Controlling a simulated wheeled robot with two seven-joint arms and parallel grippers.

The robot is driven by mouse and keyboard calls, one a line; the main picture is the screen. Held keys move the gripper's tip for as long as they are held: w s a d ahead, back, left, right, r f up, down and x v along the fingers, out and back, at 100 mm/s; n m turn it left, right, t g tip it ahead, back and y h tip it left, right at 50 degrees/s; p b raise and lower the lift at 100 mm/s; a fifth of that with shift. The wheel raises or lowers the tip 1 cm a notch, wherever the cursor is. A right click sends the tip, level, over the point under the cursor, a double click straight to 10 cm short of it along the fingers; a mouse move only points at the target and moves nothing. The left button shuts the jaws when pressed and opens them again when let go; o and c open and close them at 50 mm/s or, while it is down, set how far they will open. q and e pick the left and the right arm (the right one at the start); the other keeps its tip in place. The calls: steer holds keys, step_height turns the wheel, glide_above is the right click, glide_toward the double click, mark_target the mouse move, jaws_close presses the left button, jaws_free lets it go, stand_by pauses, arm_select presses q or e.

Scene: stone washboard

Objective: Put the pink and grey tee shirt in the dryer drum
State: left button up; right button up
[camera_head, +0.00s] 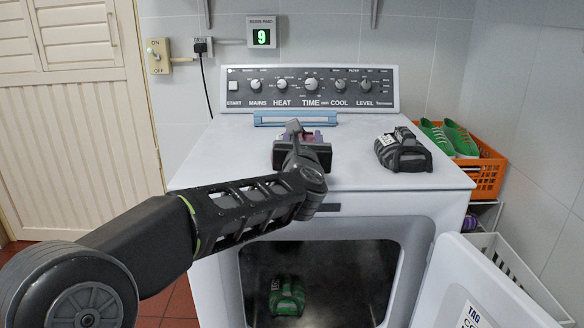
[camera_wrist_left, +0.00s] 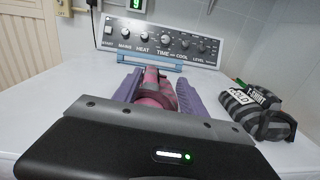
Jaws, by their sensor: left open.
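The pink and grey tee shirt (camera_wrist_left: 157,92) is a small folded bundle on the dryer top, seen in the left wrist view between the fingers of my left gripper (camera_wrist_left: 160,96). The fingers are open, one on each side of it. In the head view my left gripper (camera_head: 304,138) is over the dryer top and hides most of the shirt. The dryer drum (camera_head: 345,275) opens in the front of the white dryer (camera_head: 210,180), below the gripper. A green bundle (camera_head: 287,297) lies inside it. My right gripper is not in view.
The dryer door (camera_head: 490,285) stands open at the lower right. A black and grey striped bundle (camera_head: 402,150) lies on the top, right of my gripper. A blue bar (camera_head: 270,119) is behind. An orange crate (camera_head: 488,178) with green shoes (camera_head: 460,138) stands at right.

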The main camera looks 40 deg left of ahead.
arm_select(q)
steer(key=shift+s+a+f+n, duration=0.25)
steer(key=shift+s+n, duration=0.05)
steer(key=shift+n, duration=0.1)
steer(key=shift+w+a+f+g+y, duration=0.3)
steer(key=shift+w+a, duration=0.1)
steer(key=shift+a, duration=0.2)
steer(key=shift+s+d+r, duration=0.15)
steer(key=shift+s+r, duration=0.05)
steer(key=shift+r, duration=0.05)
steer(key=shift+x, duration=1.4)
steer(key=shift+f, duration=0.1)
steer(key=x, duration=0.5)
steer(key=shift+w+f, duration=0.15)
steer(key=shift+f, duration=0.1)
steer(key=shift+c, duration=0.4)
jaws_close()
